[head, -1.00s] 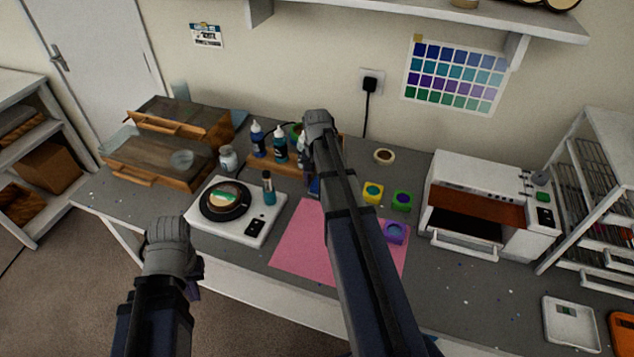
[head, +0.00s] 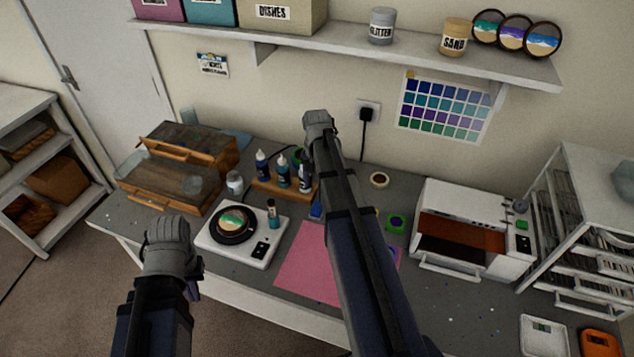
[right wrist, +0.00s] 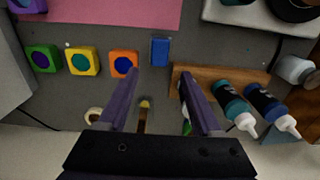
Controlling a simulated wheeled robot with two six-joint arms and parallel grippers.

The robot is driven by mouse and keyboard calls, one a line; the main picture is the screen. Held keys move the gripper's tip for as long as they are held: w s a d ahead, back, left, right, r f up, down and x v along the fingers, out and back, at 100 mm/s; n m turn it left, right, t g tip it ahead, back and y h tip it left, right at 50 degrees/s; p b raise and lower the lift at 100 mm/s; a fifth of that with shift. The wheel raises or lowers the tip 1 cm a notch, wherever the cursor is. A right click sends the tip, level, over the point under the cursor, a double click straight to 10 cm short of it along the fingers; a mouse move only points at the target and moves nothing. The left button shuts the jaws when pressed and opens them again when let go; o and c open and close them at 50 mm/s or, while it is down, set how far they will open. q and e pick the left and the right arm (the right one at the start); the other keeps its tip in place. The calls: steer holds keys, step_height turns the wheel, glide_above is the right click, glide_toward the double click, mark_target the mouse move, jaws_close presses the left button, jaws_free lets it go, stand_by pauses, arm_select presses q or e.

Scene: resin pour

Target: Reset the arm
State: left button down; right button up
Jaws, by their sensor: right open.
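My right arm reaches up through the middle of the head view, its grey wrist (head: 320,125) in front of the bench's back and the wall. In the right wrist view my right gripper (right wrist: 158,74) is open, its two purple fingers apart with nothing held between them. A brush-like thing (right wrist: 145,112) and part of the wooden bottle rack (right wrist: 218,78) show beyond the fingers. My left gripper (head: 172,245) is at lower left, in front of the bench's front edge. Its fingers are mostly hidden behind its wrist, with only a bit of purple showing.
A white scale (head: 265,250) with a round coaster mould (head: 234,224) stands by a pink mat (head: 305,268). Dye bottles (head: 283,172) stand behind. Orange (right wrist: 124,64), yellow (right wrist: 83,60) and green (right wrist: 43,58) cups sit nearby. A white oven (head: 460,205) is right; a shelf (head: 400,55) hangs above.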

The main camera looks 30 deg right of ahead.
stand_by(0.4)
steer(key=s+a+f+n+b, duration=0.1)
steer(key=s+a+n, duration=0.3)
steer(key=a, duration=0.6)
steer(key=s+a+f+n+b, duration=0.2)
steer(key=s+a+n, duration=0.3)
steer(key=a, duration=0.5)
steer(key=s+a+f+n+h+b, duration=0.1)
steer(key=s+a+f+n+b, duration=0.1)
steer(key=s+a+n, duration=0.2)
steer(key=s+a, duration=0.3)
steer(key=a, duration=0.3)
steer(key=shift+s+a+f+n, duration=0.2)
steer(key=shift+n, duration=0.2)
